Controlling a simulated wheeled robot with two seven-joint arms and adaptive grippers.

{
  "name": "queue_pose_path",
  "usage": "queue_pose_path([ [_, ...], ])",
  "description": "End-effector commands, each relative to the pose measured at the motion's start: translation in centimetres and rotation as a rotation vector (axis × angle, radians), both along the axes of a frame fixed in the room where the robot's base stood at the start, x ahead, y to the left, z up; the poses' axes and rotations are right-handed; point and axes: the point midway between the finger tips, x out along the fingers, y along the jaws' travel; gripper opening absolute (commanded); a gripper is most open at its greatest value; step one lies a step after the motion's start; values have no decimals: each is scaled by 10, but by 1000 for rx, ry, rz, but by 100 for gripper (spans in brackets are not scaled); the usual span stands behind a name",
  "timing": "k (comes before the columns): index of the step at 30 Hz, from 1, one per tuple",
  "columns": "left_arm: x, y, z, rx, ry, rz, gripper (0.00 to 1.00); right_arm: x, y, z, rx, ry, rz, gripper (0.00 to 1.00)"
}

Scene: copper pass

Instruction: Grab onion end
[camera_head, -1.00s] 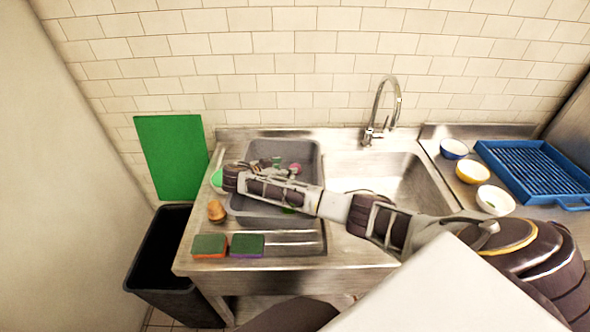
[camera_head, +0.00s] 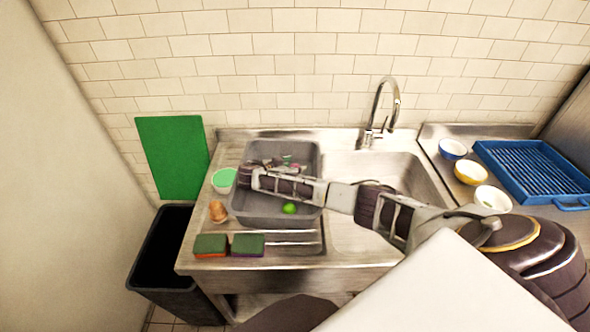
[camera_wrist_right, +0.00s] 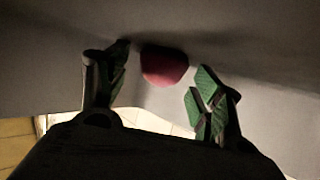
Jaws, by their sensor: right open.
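A rounded reddish-pink piece, which I take for the onion end (camera_head: 297,168), lies in the grey tub (camera_head: 275,220) at the left of the sink. In the right wrist view the onion end (camera_wrist_right: 165,66) shows ahead of and between the fingertips, against a grey tub surface. My right gripper (camera_head: 286,160) reaches into the back of the tub, its green-padded tips just left of the onion end. It is open (camera_wrist_right: 160,80), with nothing clasped. My arm hides part of the tub. My left gripper is out of view.
A green lime-like item (camera_head: 289,208) lies in the tub. A green-lined bowl (camera_head: 223,178), a brown item (camera_head: 217,211) and two sponges (camera_head: 211,246) sit around it. A faucet (camera_head: 375,115) stands behind the sink basin; bowls (camera_head: 471,172) and a blue rack (camera_head: 530,170) are at right.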

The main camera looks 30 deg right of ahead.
Motion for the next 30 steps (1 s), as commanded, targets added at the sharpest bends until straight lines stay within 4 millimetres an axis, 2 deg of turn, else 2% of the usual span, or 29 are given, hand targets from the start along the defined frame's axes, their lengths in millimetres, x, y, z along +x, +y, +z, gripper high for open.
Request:
queue_pose_path([
  [5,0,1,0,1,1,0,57,0,0,0,0,0,0,66],
  [6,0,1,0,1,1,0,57,0,0,0,0,0,0,64],
  [14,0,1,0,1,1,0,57,0,0,0,0,1,0,30],
  [25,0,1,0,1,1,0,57,0,1,0,1,1,1,29],
  [30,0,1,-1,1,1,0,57,0,1,7,0,0,1,29],
])
